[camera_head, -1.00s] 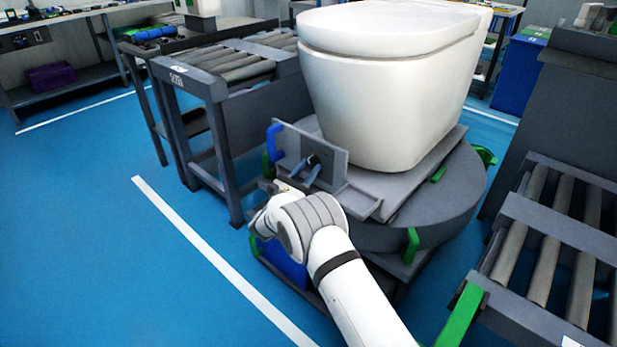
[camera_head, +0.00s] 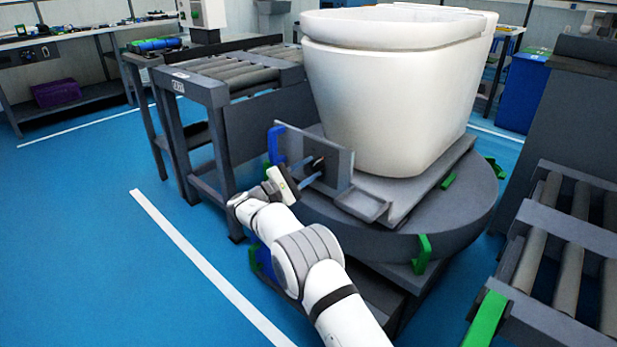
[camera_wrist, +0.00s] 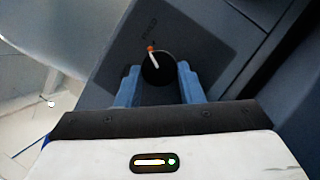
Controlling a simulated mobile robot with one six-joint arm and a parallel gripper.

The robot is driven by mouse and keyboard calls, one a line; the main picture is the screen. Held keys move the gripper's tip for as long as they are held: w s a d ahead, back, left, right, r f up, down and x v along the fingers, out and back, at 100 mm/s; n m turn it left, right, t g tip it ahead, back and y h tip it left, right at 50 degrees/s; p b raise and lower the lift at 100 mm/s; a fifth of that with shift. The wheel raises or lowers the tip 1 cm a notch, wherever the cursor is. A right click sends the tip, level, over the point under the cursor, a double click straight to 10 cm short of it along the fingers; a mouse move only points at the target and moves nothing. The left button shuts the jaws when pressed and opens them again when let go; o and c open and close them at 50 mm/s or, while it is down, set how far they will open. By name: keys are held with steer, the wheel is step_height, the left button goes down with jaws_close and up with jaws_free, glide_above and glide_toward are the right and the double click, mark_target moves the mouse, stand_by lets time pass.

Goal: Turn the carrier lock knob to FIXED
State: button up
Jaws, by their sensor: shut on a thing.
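The carrier lock knob (camera_wrist: 158,72) is a small round black knob on a dark grey plate in the wrist view. A white pointer line runs across it to an orange-red mark at its upper left edge. In the head view my gripper (camera_head: 313,172) reaches the upright plate (camera_head: 338,168) on the front of the carrier (camera_head: 415,195); the fingers largely hide the knob there.
A white toilet (camera_head: 395,95) stands on the carrier, close behind the plate. The carrier rests on a round grey turntable (camera_head: 455,215) with green handles. Roller conveyors stand at left (camera_head: 240,70) and right (camera_head: 560,225). Blue floor at left is clear.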

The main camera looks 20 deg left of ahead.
steer(key=shift+w+r+m+g+b, duration=0.1)
steer(key=shift+m+g+b, duration=0.4)
steer(key=shift+m, duration=1)
steer(key=shift+a, duration=0.1)
steer(key=o, duration=1)
steer(key=p+v, duration=0.3)
steer(key=v, duration=0.5)
